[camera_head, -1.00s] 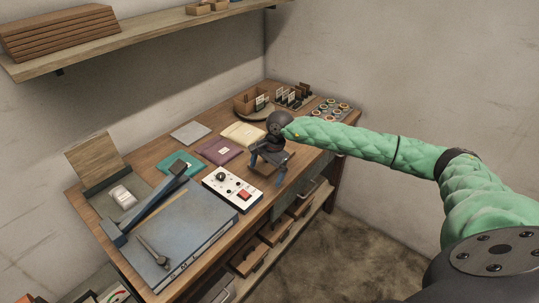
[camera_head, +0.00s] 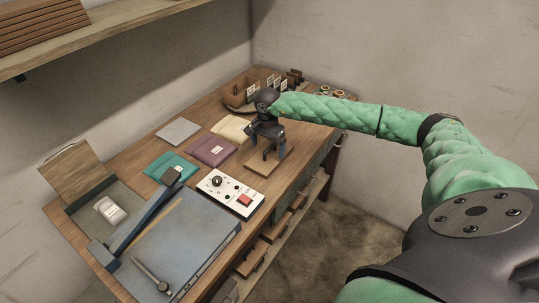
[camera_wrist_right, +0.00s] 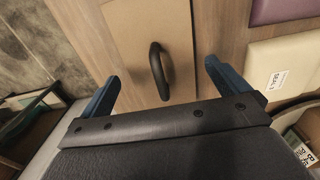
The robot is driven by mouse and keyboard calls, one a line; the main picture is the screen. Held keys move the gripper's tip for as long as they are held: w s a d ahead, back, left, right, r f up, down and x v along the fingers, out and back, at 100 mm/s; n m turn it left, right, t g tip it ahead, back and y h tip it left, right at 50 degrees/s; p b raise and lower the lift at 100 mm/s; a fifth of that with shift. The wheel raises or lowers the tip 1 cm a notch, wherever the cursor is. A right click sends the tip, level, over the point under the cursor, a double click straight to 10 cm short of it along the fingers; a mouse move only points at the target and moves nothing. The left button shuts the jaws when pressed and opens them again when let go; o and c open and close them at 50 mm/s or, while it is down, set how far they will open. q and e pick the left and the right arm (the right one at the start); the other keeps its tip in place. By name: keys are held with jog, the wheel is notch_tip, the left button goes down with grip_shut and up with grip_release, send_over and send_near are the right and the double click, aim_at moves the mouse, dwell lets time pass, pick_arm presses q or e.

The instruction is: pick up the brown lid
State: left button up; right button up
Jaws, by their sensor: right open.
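The brown lid (camera_wrist_right: 125,48) is a flat tan board with a dark curved handle (camera_wrist_right: 156,70), lying on the workbench. In the head view the lid (camera_head: 258,169) shows just below my right gripper (camera_head: 270,147). In the right wrist view my right gripper (camera_wrist_right: 160,90) is open, its two blue fingers apart on either side of the handle. The fingers are empty; I cannot tell their exact height above the lid. My left gripper does not show.
A white control box (camera_head: 230,194) with a red switch stands left of the lid. The bench's front edge is close to the lid.

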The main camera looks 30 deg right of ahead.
aim_at(268, 156)
notch_tip(268, 156, down, 4)
jog(key=shift+r, duration=0.1)
jog(key=shift+f, duration=0.2)
jog(key=shift+c, duration=0.9)
jog(key=shift+s, duration=0.1)
jog(key=c, duration=0.3)
jog(key=shift+c, duration=0.9)
jog(key=shift+r, duration=0.4)
jog(key=r, duration=0.2)
jog(key=d+r, duration=0.1)
jog(key=shift+s+r, duration=0.1)
jog(key=shift+r, duration=0.25)
jog(key=d+r, duration=0.1)
jog(key=s+d+r, duration=0.1)
jog(key=d, duration=0.1)
jog(key=s+d+r+b, duration=0.1)
jog(key=d, duration=0.1)
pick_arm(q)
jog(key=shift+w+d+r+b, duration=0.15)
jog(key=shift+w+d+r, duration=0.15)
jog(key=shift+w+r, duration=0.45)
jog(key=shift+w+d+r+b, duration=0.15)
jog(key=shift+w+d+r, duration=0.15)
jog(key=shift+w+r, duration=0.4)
pick_arm(e)
jog(key=s+d+r, duration=0.2)
jog(key=d+r, duration=0.1)
jog(key=d, duration=0.2)
jog(key=shift+r, duration=0.25)
